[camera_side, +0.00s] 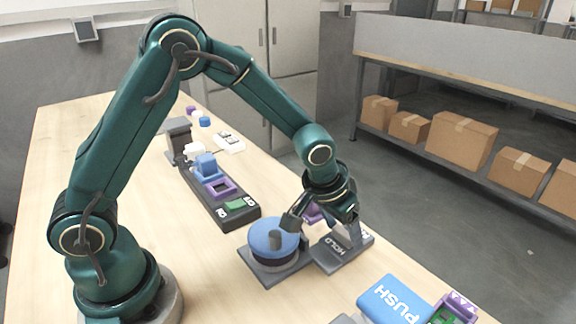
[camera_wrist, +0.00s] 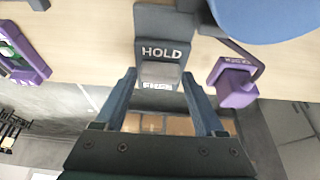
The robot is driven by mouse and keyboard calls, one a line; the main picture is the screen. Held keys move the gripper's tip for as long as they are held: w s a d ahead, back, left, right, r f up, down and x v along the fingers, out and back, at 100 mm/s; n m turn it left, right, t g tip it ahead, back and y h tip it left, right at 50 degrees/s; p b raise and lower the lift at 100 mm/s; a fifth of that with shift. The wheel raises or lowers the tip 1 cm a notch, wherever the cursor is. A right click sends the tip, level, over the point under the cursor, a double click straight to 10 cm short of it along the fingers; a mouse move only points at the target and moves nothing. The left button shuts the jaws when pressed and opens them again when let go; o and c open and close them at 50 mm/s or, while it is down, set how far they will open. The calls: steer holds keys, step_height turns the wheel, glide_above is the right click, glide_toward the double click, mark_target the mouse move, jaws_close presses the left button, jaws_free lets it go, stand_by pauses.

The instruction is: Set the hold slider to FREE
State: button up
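The hold slider's dark base (camera_side: 333,262) stands near the table's right edge in the side view, lettered HOLD. In the wrist view its plate (camera_wrist: 150,20) is at top centre, with HOLD above a grey slider knob (camera_wrist: 160,72). The FREE lettering shows just below the knob, partly covered. My gripper (camera_wrist: 160,76) is open. Its two fingers stand left and right of the knob in the wrist view; whether they touch it I cannot tell.
A blue round dial (camera_side: 262,238) with a grey handle stands directly left of the slider. A purple-ended lever (camera_wrist: 236,86) is close right of the fingers. A dark rail with blue and purple parts (camera_side: 222,198) lies behind.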

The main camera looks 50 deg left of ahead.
mark_target(346, 230)
jaws_close()
steer(key=shift+w, duration=1.6)
steer(key=o, duration=0.5)
jaws_free()
steer(key=shift+v, duration=2.6)
